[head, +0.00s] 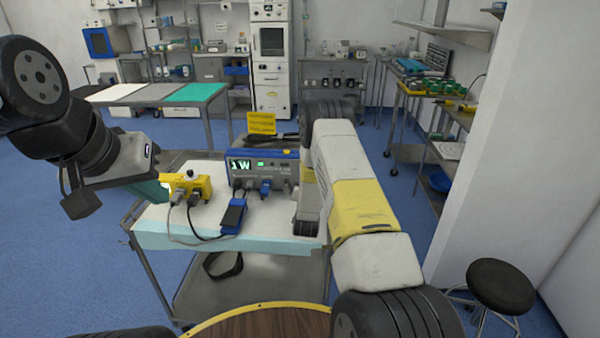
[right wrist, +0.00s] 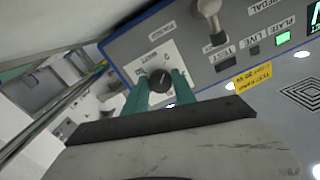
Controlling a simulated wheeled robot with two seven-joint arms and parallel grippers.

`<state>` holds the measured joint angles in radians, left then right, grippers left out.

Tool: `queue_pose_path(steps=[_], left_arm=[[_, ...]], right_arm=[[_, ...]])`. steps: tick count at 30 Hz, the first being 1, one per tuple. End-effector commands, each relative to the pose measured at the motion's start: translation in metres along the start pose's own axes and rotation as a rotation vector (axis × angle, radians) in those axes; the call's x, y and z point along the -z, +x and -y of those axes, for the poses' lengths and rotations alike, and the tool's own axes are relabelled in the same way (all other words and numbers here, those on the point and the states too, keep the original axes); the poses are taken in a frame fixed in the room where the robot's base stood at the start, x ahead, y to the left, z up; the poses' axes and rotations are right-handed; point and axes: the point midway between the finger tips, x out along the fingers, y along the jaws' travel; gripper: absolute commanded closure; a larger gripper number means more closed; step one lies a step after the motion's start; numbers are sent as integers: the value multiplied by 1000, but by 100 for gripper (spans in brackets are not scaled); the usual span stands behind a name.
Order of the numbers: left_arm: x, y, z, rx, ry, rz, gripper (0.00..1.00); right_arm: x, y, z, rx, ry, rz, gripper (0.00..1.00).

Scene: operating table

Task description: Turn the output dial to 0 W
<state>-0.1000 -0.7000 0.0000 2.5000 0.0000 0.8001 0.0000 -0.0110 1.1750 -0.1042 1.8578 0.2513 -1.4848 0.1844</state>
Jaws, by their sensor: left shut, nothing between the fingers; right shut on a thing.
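The blue and grey generator (head: 262,170) stands on the draped cart, its display reading "1 W" in the head view. The black output dial (right wrist: 160,79) shows in the right wrist view on a white panel marked WATTS; its exact pointer position is hard to read. My right gripper (right wrist: 161,83) is shut on the dial, one teal finger on each side. In the head view my own right arm hides the dial and that gripper. My left gripper (head: 152,190) is shut and empty, left of the generator beside a yellow box (head: 188,187).
A blue pedal-like device (head: 233,215) lies on the white cart top (head: 285,234), with cables in front of the generator. Plugs sit in the generator's front. A yellow sign (head: 261,122) stands behind it. A black stool (head: 499,286) is at the right.

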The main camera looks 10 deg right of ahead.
Motion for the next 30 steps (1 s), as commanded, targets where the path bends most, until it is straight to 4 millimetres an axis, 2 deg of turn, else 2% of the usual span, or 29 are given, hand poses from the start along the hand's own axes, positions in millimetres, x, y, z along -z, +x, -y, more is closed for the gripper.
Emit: queue_pose_path(steps=[20, 21, 24, 30], left_arm=[[0, 0, 0, 0, 0, 0, 100], [0, 0, 0, 0, 0, 0, 100], [0, 0, 0, 0, 0, 0, 100], [0, 0, 0, 0, 0, 0, 100]], right_arm=[[-2, -1, -1, -1, -66, 6, 100], [-2, -1, -1, -1, -66, 6, 64], [-2, -1, -1, -1, -65, 5, 46], [-1, 0, 0, 0, -64, 2, 46]])
